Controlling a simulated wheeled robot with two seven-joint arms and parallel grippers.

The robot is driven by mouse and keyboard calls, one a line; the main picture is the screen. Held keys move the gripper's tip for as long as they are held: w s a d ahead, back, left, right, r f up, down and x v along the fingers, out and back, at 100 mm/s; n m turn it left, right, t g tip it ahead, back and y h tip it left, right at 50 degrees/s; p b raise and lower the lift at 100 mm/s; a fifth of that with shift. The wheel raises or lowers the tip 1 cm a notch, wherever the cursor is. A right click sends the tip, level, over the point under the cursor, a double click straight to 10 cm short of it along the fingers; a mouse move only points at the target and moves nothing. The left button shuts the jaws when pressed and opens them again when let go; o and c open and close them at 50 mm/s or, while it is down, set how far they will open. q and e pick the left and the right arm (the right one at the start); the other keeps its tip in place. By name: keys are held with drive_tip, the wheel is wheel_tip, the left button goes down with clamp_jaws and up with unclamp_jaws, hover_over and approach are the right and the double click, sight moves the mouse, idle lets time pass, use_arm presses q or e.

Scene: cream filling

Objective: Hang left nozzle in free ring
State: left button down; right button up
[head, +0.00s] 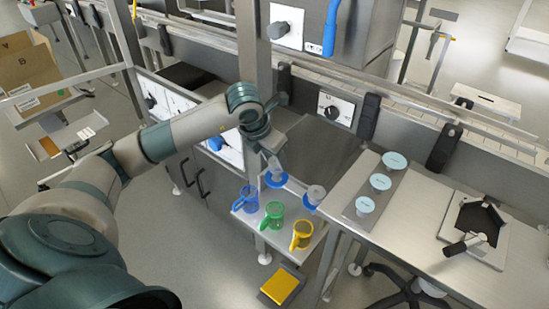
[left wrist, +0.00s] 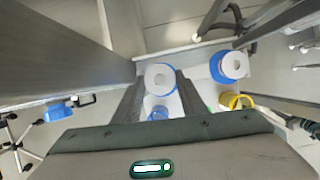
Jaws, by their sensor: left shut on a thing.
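My left gripper (head: 271,157) comes down from the end of my left arm and is shut on a pale nozzle, the left one (head: 274,170). In the left wrist view this nozzle (left wrist: 160,77) sits between the two fingers (left wrist: 159,96), with blue around it. In the head view a blue ring (head: 277,181) shows at its lower end; I cannot tell whether the nozzle is seated in it or just above it. A second pale nozzle (head: 316,193) stands in another blue ring (head: 310,205) to the right. My right gripper is not in view.
Blue (head: 250,199), green (head: 273,213) and yellow (head: 301,235) jugs stand close in front on a small shelf (head: 267,238). A steel counter (head: 400,231) with a tray of three pale blue-topped cups (head: 381,182) lies to the right. A metal post (head: 254,50) rises behind the gripper.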

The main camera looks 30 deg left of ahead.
use_arm(q)
drive_tip(key=shift+a+f+b, duration=0.1)
drive_tip(key=shift+f+b, duration=0.75)
drive_tip(key=shift+f, duration=0.15)
idle(0.5)
drive_tip(key=shift+f, duration=0.25)
drive_tip(key=shift+f+b, duration=0.1)
drive_tip(key=shift+b, duration=0.2)
drive_tip(key=c, duration=0.6)
unclamp_jaws()
drive_tip(key=shift+o, duration=0.2)
